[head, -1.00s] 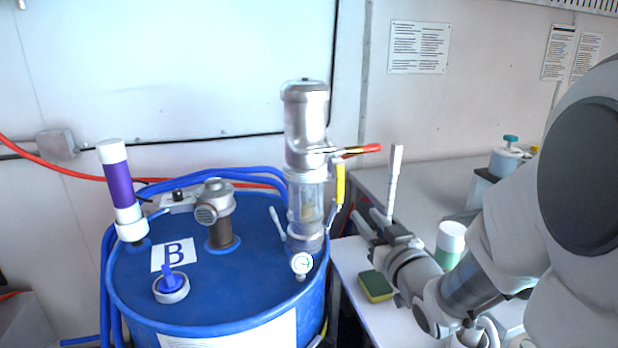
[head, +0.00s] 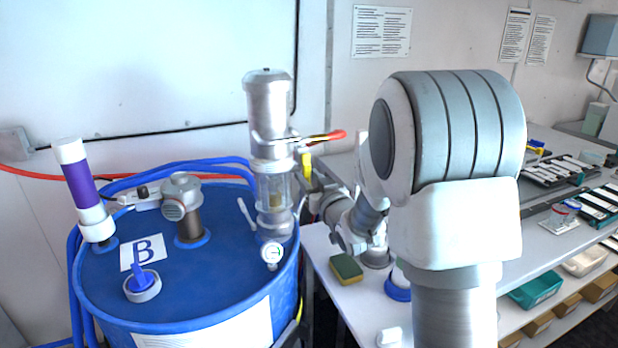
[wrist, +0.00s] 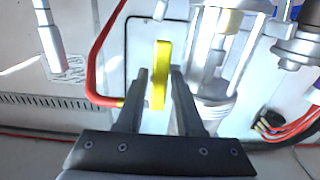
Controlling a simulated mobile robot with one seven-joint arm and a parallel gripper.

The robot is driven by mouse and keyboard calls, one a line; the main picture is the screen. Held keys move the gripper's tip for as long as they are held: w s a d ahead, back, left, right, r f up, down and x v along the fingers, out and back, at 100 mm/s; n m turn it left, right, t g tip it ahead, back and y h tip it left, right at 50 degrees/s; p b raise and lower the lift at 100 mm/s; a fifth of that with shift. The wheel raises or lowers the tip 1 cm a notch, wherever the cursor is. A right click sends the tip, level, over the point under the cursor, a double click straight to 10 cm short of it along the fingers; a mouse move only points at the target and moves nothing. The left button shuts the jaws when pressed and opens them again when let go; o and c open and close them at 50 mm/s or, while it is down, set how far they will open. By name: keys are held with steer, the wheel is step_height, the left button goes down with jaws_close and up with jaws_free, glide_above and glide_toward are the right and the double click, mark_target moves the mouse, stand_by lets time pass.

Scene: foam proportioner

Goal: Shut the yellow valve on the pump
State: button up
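The pump (head: 271,140) is a metal and clear cylinder standing on the blue drum. Its yellow valve handle (head: 306,160) is on the pump's right side, below a red-tipped lever (head: 327,137). In the wrist view the yellow handle (wrist: 160,75) stands upright in the picture, between the two dark fingers of my gripper (wrist: 159,74). The fingers are apart, with narrow gaps beside the handle; I cannot tell whether either touches it. In the head view my gripper (head: 316,182) is close to the handle's lower part and partly hides it.
The blue drum (head: 190,285) also carries a purple-and-white cylinder (head: 82,187), a gauge (head: 272,253) and a blue-handled cap (head: 143,283). A sponge (head: 346,268) lies on the white table (head: 330,290) below my arm. Hoses run behind the drum.

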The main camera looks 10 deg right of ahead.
jaws_close()
stand_by(1.4)
